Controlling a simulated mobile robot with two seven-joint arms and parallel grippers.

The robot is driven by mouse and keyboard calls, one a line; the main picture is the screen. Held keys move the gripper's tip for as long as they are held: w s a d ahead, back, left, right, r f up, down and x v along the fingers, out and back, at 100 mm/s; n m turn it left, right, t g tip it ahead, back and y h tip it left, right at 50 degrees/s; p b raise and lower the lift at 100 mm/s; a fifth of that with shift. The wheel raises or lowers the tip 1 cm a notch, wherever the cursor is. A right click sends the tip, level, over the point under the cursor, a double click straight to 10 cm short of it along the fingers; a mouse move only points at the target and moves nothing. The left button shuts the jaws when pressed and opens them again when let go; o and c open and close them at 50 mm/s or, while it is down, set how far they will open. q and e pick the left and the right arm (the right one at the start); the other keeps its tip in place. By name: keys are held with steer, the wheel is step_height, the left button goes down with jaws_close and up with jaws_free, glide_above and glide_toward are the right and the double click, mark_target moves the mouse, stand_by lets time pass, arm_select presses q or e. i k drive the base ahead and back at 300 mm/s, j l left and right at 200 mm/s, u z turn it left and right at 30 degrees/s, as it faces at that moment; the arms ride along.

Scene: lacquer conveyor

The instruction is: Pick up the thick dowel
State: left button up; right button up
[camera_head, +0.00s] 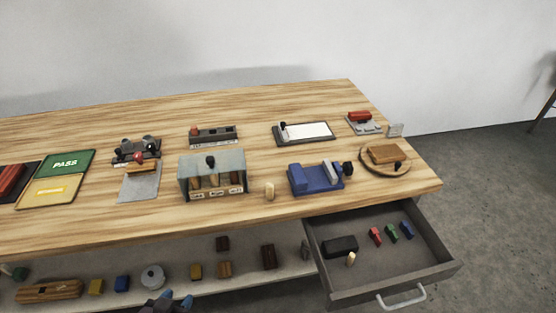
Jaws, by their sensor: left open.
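A short upright pale wooden dowel (270,191) stands on the tabletop, between a clear-fronted box and a blue vise. A smaller, thinner-looking pale peg (351,259) stands in the open drawer, next to a black block. The dowel on the table looks the thicker of the two. My left gripper (177,298) shows at the bottom edge, partly cut off. It is open, in front of the lower shelf, and well apart from both pegs. My right gripper is not in view.
The clear-fronted box (186,196) stands left of the dowel and the blue vise (305,183) stands right of it. The open drawer (390,288) juts out at the right. Several small objects sit on the lower shelf (210,287). The table's front edge before the dowel is clear.

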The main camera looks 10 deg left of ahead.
mark_target(269, 186)
steer(key=j+u, duration=0.25)
steer(key=j, duration=0.55)
steer(key=j+u, duration=0.25)
steer(key=j, duration=0.55)
